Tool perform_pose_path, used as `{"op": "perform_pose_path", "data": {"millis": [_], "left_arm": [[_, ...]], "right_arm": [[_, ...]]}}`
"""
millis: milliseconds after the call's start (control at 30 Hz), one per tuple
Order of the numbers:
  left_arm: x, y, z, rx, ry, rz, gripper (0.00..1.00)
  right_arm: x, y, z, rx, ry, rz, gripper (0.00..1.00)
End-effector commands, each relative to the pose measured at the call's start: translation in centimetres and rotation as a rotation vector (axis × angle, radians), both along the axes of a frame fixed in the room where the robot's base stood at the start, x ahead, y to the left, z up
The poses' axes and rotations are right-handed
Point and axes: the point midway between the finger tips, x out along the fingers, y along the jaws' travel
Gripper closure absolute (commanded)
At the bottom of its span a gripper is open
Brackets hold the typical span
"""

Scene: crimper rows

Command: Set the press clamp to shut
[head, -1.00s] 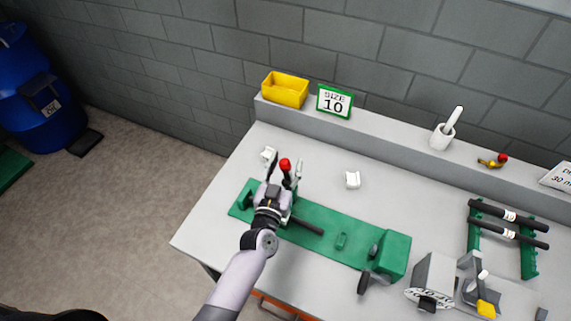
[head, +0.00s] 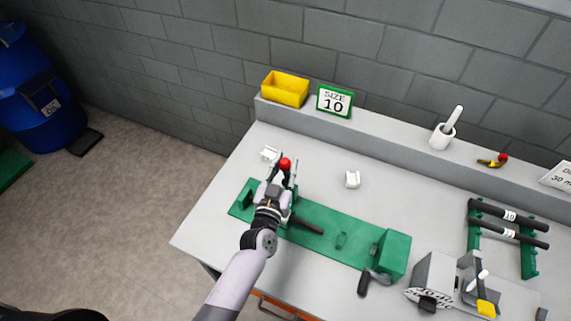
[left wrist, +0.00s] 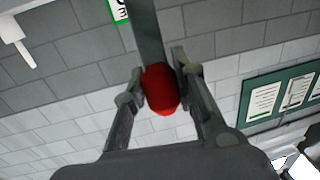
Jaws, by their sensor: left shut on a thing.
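The press clamp is the green fixture (head: 325,228) on the bench, with a lever that ends in a red knob (head: 285,164). My left gripper (head: 279,172) is at the lever, at the fixture's left end. In the left wrist view the two fingers (left wrist: 160,88) are shut on the red knob (left wrist: 161,90), one on each side, and the grey lever bar (left wrist: 148,35) runs up from it. My arm and hand hide the clamp's base and part of the lever. My right gripper is not in view.
Small white blocks (head: 353,180) lie behind the fixture. A yellow bin (head: 285,89), a size 10 sign (head: 334,102) and a white mortar (head: 442,136) stand on the back ledge. A grey device (head: 435,281) and a rod rack (head: 528,262) are at right.

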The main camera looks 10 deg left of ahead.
Motion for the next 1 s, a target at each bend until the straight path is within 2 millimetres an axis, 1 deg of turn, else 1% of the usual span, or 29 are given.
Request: {"op": "perform_pose_path", "data": {"millis": [267,367,467,567,667,1000], "left_arm": [[-0.1,0.0,-0.2,0.0,-0.003,-0.001,1.0],[-0.3,0.1,-0.5,-0.003,-0.015,-0.002,1.0],[-0.8,0.3,-0.8,-0.01,-0.04,-0.001,1.0],[-1.5,0.5,-1.3,-0.022,-0.079,-0.002,1.0],[-2.4,0.7,-1.9,-0.038,-0.128,-0.003,1.0],[-5.7,1.8,-3.8,-0.106,-0.336,-0.002,1.0]], "right_arm": [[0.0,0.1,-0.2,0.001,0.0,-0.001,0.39],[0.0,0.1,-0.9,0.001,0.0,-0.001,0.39],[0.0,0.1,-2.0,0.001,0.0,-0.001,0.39],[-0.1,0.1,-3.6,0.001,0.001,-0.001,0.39],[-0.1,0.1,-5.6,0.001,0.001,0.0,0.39],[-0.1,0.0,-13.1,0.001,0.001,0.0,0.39]]}}
